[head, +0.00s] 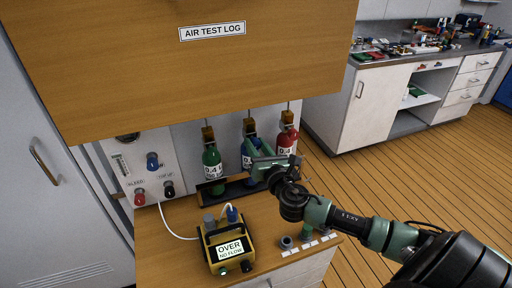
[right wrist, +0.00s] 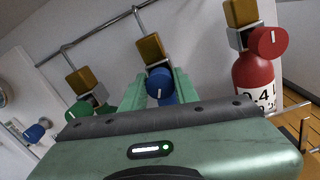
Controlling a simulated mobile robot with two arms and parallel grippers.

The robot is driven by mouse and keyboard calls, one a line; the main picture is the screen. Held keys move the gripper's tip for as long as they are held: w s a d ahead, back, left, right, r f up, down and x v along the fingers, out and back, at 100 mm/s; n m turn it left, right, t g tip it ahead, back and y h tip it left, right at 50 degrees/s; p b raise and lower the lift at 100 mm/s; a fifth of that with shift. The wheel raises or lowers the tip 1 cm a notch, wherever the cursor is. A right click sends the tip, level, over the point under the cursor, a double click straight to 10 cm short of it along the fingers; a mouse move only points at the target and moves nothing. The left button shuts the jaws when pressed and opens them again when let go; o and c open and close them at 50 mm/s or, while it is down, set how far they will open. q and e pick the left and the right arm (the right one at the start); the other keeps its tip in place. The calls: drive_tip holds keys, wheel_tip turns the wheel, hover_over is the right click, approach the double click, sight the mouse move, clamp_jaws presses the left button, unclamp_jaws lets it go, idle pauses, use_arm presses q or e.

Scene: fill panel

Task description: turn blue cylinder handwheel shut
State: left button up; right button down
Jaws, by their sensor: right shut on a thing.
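The blue cylinder (head: 246,156) stands in the middle of a row of three, with a brass valve block on top; my right gripper partly covers it. Its blue handwheel (right wrist: 160,83) faces me in the right wrist view and bears a white mark. My right gripper (right wrist: 159,92) has one green finger on each side of this handwheel and is shut on it. In the head view the right gripper (head: 256,158) reaches in from the right. My left gripper is out of view.
A green cylinder (head: 212,168) stands left of the blue one and a red cylinder (head: 287,139) right. A yellow meter (head: 228,245) reading "OVER NO FLOW" sits on the wooden counter (head: 180,238). A gauge panel (head: 143,170) with knobs is at left. A wooden cabinet (head: 190,75) overhangs.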

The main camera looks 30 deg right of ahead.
drive_tip(key=m+b, duration=0.1)
drive_tip(key=m, duration=0.3)
drive_tip(key=shift+f+m+b, duration=0.1)
drive_tip(key=shift+m+b, duration=0.2)
drive_tip(key=shift+m, duration=0.1)
drive_tip(key=m+b, duration=0.1)
drive_tip(key=m, duration=0.2)
drive_tip(key=shift+m, duration=0.4)
drive_tip(key=m, duration=0.3)
drive_tip(key=shift+m+h, duration=0.4)
drive_tip(key=m, duration=0.3)
drive_tip(key=shift+m, duration=0.3)
drive_tip(key=m, duration=0.4)
drive_tip(key=m+p, duration=0.1)
drive_tip(key=m, duration=0.2)
drive_tip(key=shift+m+h, duration=0.3)
drive_tip(key=m+p, duration=0.1)
drive_tip(key=m, duration=0.3)
drive_tip(key=shift+m+p, duration=0.3)
drive_tip(key=shift+p, duration=0.1)
drive_tip(key=shift+m+p, duration=0.55)
drive_tip(key=shift+m, duration=0.85)
